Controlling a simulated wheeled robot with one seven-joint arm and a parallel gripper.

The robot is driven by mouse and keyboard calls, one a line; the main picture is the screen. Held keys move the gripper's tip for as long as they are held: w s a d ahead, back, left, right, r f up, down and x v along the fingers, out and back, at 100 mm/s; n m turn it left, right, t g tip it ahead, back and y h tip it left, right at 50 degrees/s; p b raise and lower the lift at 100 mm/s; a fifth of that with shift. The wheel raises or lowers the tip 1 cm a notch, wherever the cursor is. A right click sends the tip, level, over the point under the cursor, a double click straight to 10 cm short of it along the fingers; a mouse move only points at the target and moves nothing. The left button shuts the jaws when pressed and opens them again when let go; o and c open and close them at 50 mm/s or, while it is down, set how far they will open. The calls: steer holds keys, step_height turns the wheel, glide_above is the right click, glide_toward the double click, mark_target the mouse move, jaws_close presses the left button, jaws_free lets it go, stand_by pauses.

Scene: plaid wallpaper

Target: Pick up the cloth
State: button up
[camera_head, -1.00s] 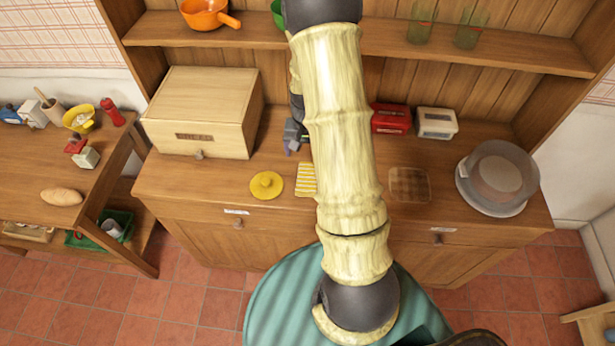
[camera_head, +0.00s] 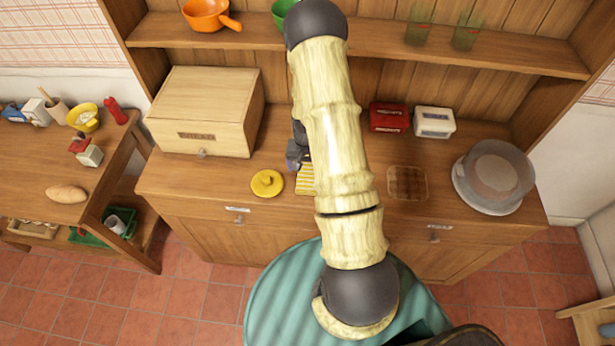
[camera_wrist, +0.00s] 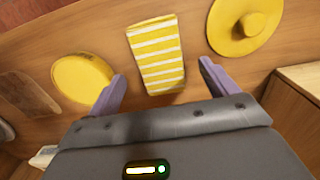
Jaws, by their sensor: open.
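The cloth is yellow with white stripes and lies flat on the wooden counter. In the head view the cloth (camera_head: 305,180) is partly hidden by my arm. In the wrist view the cloth (camera_wrist: 157,55) shows whole, ahead of and between my fingertips. My gripper (camera_wrist: 158,80) is open, with its two purple fingers apart and nothing between them. In the head view my gripper (camera_head: 296,158) shows only in part beside my arm, just behind the cloth; its height above the counter is hard to judge.
A yellow lid (camera_head: 267,183) lies left of the cloth. A wrist-view yellow round thing (camera_wrist: 82,80) lies on the cloth's other side. A bread box (camera_head: 205,112) stands behind left. Red (camera_head: 389,117) and white (camera_head: 434,122) tins stand behind right, near a covered cake dish (camera_head: 494,177).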

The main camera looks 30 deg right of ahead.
mark_target(307, 175)
steer(key=shift+f, duration=0.1)
step_height(307, 175, down, 3)
steer(key=shift+w+d+r+p, duration=0.15)
steer(key=shift+p, duration=1.05)
steer(key=shift+w+f+p, duration=0.1)
steer(key=shift+f+p, duration=0.2)
steer(key=shift+f, duration=0.85)
steer(key=c, duration=1.1)
steer(key=shift+c, duration=0.2)
steer(key=shift+r, duration=0.2)
